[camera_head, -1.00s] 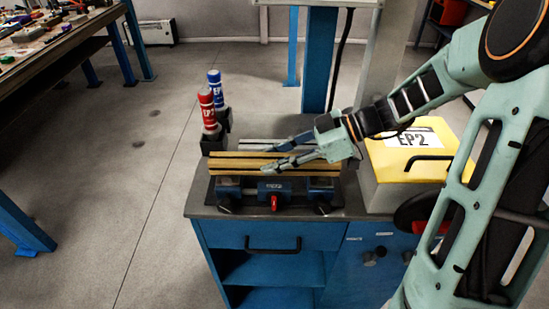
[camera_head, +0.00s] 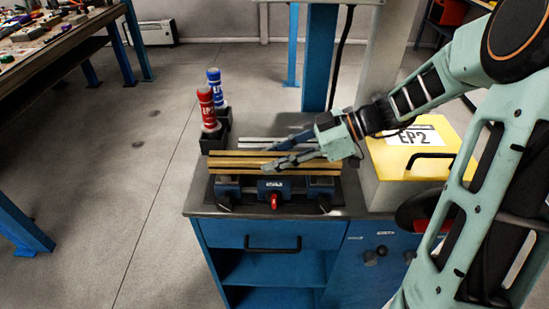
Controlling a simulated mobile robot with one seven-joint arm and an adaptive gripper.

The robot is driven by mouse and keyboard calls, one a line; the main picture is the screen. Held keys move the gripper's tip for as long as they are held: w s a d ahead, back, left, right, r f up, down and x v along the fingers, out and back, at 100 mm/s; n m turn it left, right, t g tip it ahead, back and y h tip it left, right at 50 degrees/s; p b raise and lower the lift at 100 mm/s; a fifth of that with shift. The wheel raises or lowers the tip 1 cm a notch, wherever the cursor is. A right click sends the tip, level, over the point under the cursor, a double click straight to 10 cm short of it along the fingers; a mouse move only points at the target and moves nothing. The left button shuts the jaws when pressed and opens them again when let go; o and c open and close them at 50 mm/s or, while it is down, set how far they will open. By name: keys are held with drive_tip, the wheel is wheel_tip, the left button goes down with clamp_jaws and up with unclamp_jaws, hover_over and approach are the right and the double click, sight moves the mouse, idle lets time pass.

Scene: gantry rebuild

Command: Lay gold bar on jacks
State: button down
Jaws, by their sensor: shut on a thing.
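A gold bar (camera_head: 235,164) lies level, left to right, over the blue jacks (camera_head: 228,188) on the bench top. It looks long and grooved along its length. My gripper (camera_head: 276,160) reaches in from the right, with its fingers over the bar's middle, and is shut on the bar. The bar is right above the jacks, but I cannot tell whether it touches them. My fingers hide part of the bar's right half. A red knob (camera_head: 274,201) shows at the front between the jacks.
Red (camera_head: 207,108) and blue (camera_head: 216,88) bottles stand in a black holder (camera_head: 214,140) at the back left. Silver rails (camera_head: 255,144) lie behind the bar. A yellow-lidded box (camera_head: 440,163) marked EP2 stands at the right. A blue post (camera_head: 318,60) rises behind the bench.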

idle(0.3)
drive_tip(key=c, duration=1.4)
unclamp_jaws()
drive_tip(key=shift+f, duration=0.1)
wheel_tip(320, 180, up, 10)
drive_tip(key=shift+r, duration=0.1)
